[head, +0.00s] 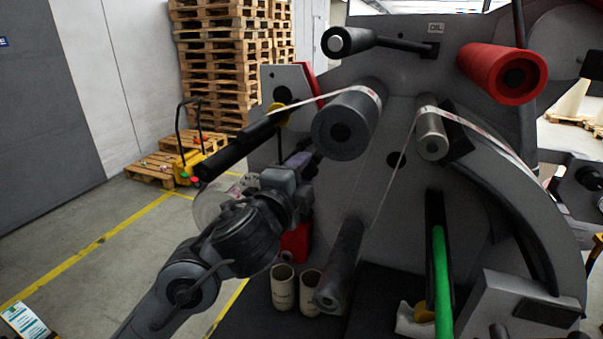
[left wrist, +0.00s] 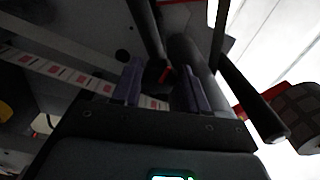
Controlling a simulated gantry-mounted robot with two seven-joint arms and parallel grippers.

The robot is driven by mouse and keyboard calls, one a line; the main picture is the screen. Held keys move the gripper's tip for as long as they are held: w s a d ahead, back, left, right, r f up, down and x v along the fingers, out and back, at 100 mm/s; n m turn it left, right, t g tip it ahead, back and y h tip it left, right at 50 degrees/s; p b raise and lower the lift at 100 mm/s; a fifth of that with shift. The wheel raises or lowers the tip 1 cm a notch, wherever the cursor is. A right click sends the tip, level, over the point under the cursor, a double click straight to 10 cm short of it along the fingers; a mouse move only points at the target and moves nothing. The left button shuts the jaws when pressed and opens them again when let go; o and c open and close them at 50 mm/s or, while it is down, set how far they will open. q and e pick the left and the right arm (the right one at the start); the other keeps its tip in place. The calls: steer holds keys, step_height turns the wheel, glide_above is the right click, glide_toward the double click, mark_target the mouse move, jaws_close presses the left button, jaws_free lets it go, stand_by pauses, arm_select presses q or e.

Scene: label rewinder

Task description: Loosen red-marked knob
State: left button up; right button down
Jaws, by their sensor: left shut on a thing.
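My left gripper (head: 303,160) reaches up from the lower left to the machine's front plate, below the large grey roller. In the left wrist view its two purplish fingers (left wrist: 163,80) stand on either side of a dark knob with a red mark (left wrist: 167,75). The gripper is shut on this red-marked knob. In the head view the knob is hidden behind the gripper and wrist. My right gripper is in neither view.
The grey roller (head: 345,125) and a black bar (head: 240,147) lie close above my left wrist. A red roller (head: 502,73) is at the upper right. Two cardboard cores (head: 283,288) stand below the gripper. A green bar (head: 441,285) is at the lower right. Floor at left is open.

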arm_select(q)
steer(key=o, duration=1.1)
steer(key=shift+c, duration=0.2)
steer(key=shift+s, duration=0.1)
steer(key=shift+s+a, duration=0.2)
steer(key=shift+s, duration=0.35)
steer(key=p+v, duration=0.1)
steer(key=v, duration=0.8)
steer(key=shift+s, duration=0.2)
